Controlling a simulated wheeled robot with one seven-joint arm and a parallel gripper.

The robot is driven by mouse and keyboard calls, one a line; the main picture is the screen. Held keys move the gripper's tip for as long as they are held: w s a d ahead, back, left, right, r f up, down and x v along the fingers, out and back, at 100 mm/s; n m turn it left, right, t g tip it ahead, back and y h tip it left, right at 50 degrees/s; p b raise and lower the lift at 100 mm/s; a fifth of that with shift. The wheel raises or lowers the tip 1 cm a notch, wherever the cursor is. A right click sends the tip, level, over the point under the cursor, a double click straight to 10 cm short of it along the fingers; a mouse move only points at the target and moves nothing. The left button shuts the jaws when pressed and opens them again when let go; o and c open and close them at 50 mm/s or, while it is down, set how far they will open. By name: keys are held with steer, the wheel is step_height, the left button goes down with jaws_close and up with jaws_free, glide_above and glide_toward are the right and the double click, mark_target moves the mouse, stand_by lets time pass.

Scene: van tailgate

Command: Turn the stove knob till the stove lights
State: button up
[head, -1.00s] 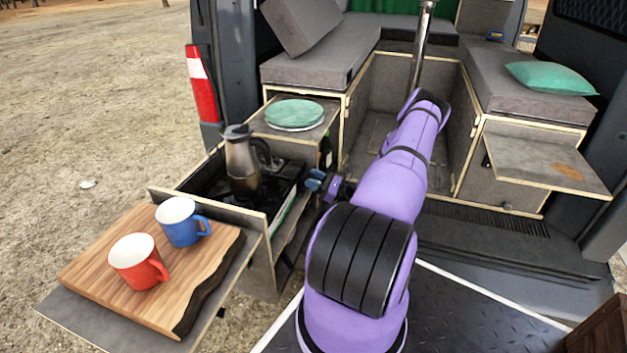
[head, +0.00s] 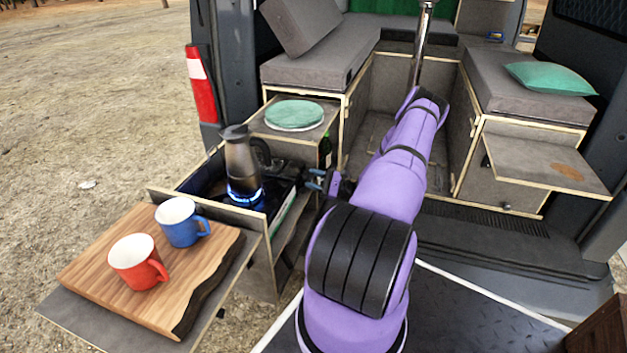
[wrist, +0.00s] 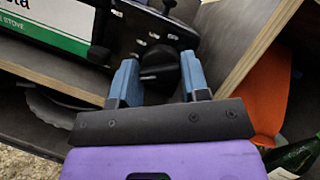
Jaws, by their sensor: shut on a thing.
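The stove (head: 282,186) sits in the pulled-out drawer, and a ring of blue flame (head: 245,196) burns on it under a dark moka-style pot (head: 241,162). In the wrist view the black stove knob (wrist: 157,64) is between the two blue fingers of my gripper (wrist: 160,75), which is shut on it. In the head view my gripper (head: 316,180) is at the right side of the stove, and the knob itself is too small to make out there.
A red mug (head: 134,262) and a blue mug (head: 178,222) stand on a wooden board (head: 205,265) at front left. A green round item (head: 294,115) lies on the counter behind the stove. In the wrist view, an orange item (wrist: 266,92) and a green bottle (wrist: 297,158) are at right.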

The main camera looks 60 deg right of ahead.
steer(key=o, duration=0.6)
steer(key=v, duration=1)
steer(key=shift+s+d+f, duration=0.1)
steer(key=shift+s+f, duration=0.1)
steer(key=shift+s, duration=0.15)
